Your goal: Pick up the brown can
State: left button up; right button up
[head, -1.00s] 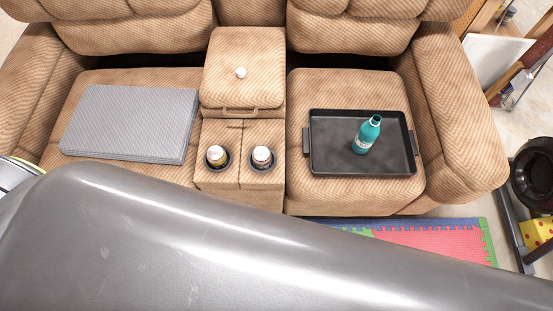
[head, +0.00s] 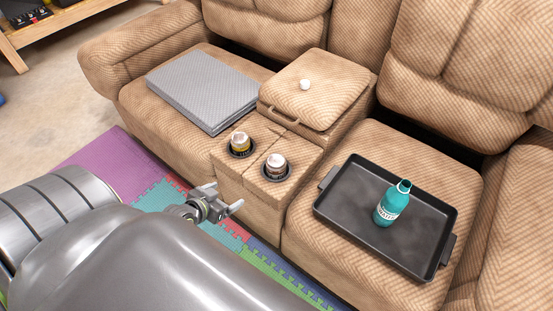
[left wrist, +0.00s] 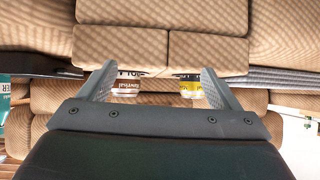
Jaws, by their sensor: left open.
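The brown can (head: 276,163) stands upright in the right cup holder of the recliner's console (head: 250,195), only its upper part showing. A can with a yellow label (head: 240,142) stands in the left cup holder. My left gripper (head: 227,197) is open and empty, in front of the console and apart from both cans. In the left wrist view, which is upside down, the brown can (left wrist: 125,88) and the yellow can (left wrist: 190,88) show between the open fingers (left wrist: 158,82), beyond them.
A black tray (head: 333,213) with a teal bottle (head: 391,206) rests on the right seat. A grey folded pad (head: 200,85) lies on the left seat. The console lid (head: 325,85) with a white knob is behind the cans. Foam mats (head: 105,160) cover floor before the recliner.

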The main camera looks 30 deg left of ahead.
pick_arm(q)
jog(key=w+d+r+m+t+h+b, duration=0.2)
jog(key=d+r+b, duration=0.15)
jog(key=r, duration=0.35)
jog(key=b, duration=0.2)
send_near(276, 163)
jog(key=x, duration=0.4)
jog(key=f+x, duration=0.1)
jog(key=x, duration=0.1)
jog(key=shift+a+f, duration=0.2)
jog(key=shift+a, duration=0.15)
jog(key=shift+w+f, duration=0.15)
jog(key=shift+w, duration=0.1)
jog(key=b+x, duration=0.1)
jog(key=x, duration=0.3)
jog(key=shift+w+f, duration=0.1)
jog(key=shift+w, duration=0.15)
pick_arm(e)
notch_tip(276, 163, up, 7)
jog(key=w+a+t+y, duration=0.1)
jog(key=w+a+t, duration=0.1)
jog(key=shift+w, duration=0.35)
pick_arm(q)
jog(key=c, duration=1.3)
pick_arm(e)
jog(key=shift+s+f, duration=0.1)
